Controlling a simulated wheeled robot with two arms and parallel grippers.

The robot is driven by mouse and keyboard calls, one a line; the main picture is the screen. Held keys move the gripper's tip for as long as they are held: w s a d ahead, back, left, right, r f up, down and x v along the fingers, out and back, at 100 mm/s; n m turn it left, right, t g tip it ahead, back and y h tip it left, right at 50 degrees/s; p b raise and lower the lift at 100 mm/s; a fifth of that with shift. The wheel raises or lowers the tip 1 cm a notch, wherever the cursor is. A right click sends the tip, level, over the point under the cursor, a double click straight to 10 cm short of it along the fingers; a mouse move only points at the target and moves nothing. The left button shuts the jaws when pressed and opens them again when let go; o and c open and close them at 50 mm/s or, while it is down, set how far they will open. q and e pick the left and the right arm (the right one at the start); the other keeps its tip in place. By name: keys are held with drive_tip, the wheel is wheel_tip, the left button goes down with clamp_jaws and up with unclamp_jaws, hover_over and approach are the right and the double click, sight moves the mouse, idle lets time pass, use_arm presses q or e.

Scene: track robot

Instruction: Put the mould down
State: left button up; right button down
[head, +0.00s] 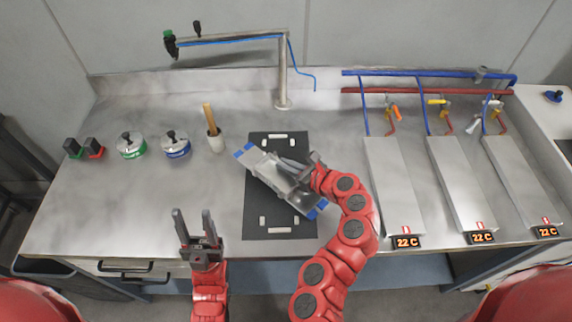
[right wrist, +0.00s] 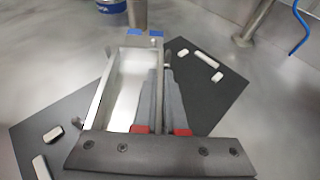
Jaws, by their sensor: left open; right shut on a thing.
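The mould (head: 270,172) is a pale metal trough with blue corner pieces, seen over the black mat (head: 257,218). It lies diagonally, turned against the mat's long side. My right gripper (head: 290,168) is shut on the mould. In the right wrist view, the fingers (right wrist: 160,105) grip one long wall of the mould (right wrist: 122,95), whose inside looks empty. I cannot tell whether the mould touches the mat. White blocks (head: 262,222) mark the near and far ends of the mat. My left gripper (head: 197,228) is open and empty at the table's front edge, left of the mat.
Three metal plates (head: 393,185) with 22 C displays stand at the right below blue and red pipes. The left front tabletop is clear. An overhead arm (head: 284,70) rises behind the mat.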

drive_tip(key=shift+w+d, duration=0.1)
drive_tip(key=shift+w, duration=1.35)
wheel_tip(320, 180, down, 3)
drive_tip(key=shift+r+p, duration=0.2)
drive_tip(key=shift+p, duration=0.35)
drive_tip(key=shift+f, duration=0.55)
drive_tip(key=c, duration=1)
unclamp_jaws()
drive_tip(key=shift+s+f, duration=0.1)
